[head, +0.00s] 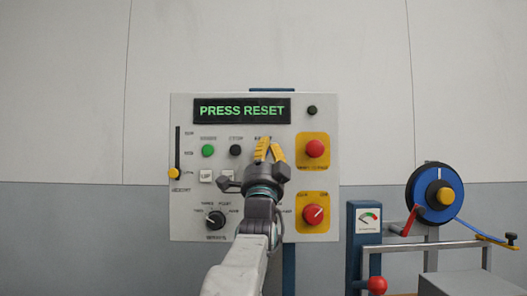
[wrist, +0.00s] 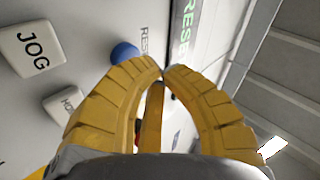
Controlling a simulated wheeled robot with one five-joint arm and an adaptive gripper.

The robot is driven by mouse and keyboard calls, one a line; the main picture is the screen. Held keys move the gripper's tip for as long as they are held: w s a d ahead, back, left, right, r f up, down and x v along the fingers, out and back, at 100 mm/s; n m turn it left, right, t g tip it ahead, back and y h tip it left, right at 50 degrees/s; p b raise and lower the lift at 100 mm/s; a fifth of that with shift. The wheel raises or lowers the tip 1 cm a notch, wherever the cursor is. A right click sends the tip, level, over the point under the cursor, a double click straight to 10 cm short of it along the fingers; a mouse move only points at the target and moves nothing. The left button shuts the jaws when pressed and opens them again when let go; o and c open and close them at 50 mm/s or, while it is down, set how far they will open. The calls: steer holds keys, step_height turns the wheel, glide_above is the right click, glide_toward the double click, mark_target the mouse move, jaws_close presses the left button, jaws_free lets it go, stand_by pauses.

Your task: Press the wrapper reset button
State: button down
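The control panel (head: 187,226) is a light board on the wall, and its display (head: 242,111) reads PRESS RESET in green. The blue button (wrist: 125,53) shows in the wrist view, left of my fingertips, beside a label that starts with RES. In the head view my gripper hides that button. My gripper (head: 269,149) has yellow ribbed fingers in front of the panel's middle. In the wrist view the fingertips (wrist: 162,71) meet with nothing between them, so it is shut and empty. They look apart from the blue button; whether they touch the panel I cannot tell.
A green button (head: 208,150) and a black button (head: 235,150) sit left of my gripper. A red button (head: 315,148) and a red knob (head: 313,214) are on the right. The white JOG button (wrist: 30,48) is nearby. A blue reel (head: 423,184) stands at right.

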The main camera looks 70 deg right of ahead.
steer(key=shift+w+d+p, duration=0.35)
steer(key=shift+d+p, duration=0.1)
steer(key=shift+d, duration=0.45)
stand_by(1.2)
steer(key=shift+a+f, duration=0.1)
stand_by(0.3)
steer(key=shift+s+a+b, duration=0.15)
steer(key=shift+a+b, duration=0.15)
steer(key=shift+b, duration=0.25)
steer(key=shift+s+a, duration=0.15)
steer(key=shift+a, duration=0.3)
steer(key=shift+b, duration=0.35)
steer(key=shift+s+a+b, duration=0.25)
steer(key=shift+a+b, duration=0.5)
steer(key=shift+a, duration=0.05)
steer(key=shift+s+a+b, duration=0.25)
steer(key=shift+a+b, duration=0.45)
steer(key=shift+a, duration=0.1)
steer(key=shift+s+a+b, duration=0.25)
steer(key=shift+a+b, duration=0.5)
steer(key=shift+a, duration=0.05)
